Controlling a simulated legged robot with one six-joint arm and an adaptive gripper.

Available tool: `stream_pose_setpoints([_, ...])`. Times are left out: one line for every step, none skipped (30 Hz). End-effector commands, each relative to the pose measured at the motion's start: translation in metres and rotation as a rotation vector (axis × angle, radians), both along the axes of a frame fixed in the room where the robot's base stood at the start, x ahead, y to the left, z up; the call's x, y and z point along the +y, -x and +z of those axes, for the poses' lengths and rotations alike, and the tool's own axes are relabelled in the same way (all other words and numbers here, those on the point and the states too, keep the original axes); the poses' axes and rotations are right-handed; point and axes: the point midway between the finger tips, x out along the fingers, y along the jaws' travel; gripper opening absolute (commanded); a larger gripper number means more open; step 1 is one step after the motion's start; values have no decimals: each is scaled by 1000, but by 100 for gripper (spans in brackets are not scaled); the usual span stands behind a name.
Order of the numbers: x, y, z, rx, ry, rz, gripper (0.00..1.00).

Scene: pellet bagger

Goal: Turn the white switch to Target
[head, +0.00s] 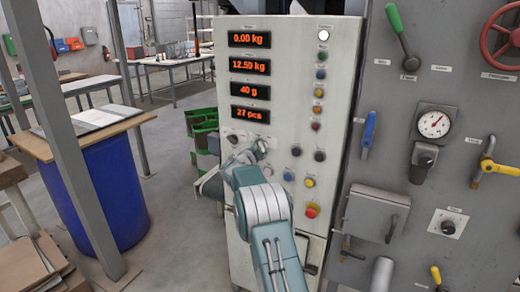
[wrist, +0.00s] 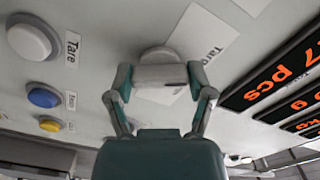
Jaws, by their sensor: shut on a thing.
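The white switch (wrist: 160,55) shows in the wrist view as a pale bar on a round base, mounted on the panel. My gripper (wrist: 160,76) is shut on this bar, one finger at each side. A white label (wrist: 203,38) beside the switch shows letters starting "Tar"; the rest is too tilted to read surely. I cannot tell which mark the switch points at. In the head view my gripper (head: 256,150) reaches the panel below the red displays, and the arm hides most of the switch there.
The panel (head: 262,95) carries red number displays (head: 250,91) above my gripper. A column of coloured buttons (head: 319,90) runs at the right, with a red button (head: 312,211) lower down. In the wrist view a white Tare button (wrist: 30,41) and a blue button (wrist: 44,96) are at left.

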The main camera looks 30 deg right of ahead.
Motion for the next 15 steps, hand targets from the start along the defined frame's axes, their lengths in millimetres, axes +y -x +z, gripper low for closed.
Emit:
stream_pose_setpoints([1,-1,-7,14,-4,4,21])
stream_pose_setpoints([1,-1,-7,16,-3,4,21])
stream_pose_setpoints([1,-1,-7,18,-2,4,21])
stream_pose_setpoints([1,-1,-7,19,-1,4,21])
stream_pose_setpoints([1,-1,-7,19,-1,4,21])
stream_pose_setpoints([1,-1,-7,20,-1,4,21])
stream_pose_setpoints([1,-1,-7,20,-1,4,21])
stream_pose_setpoints([1,-1,-7,20,-1,4,21])
stream_pose_setpoints([1,-1,-7,20,-1,5,21])
stream_pose_setpoints([1,-1,-7,20,-1,5,21])
stream_pose_setpoints([2,-1,-7,20,-1,5,21])
stream_pose_setpoints([1,-1,-7,20,-1,5,21])
stream_pose_setpoints([1,-1,-7,20,-1,5,21])
stream_pose_setpoints([1,-1,-7,21,-2,5,82])
stream_pose_setpoints([1,-1,-7,20,-1,5,100])
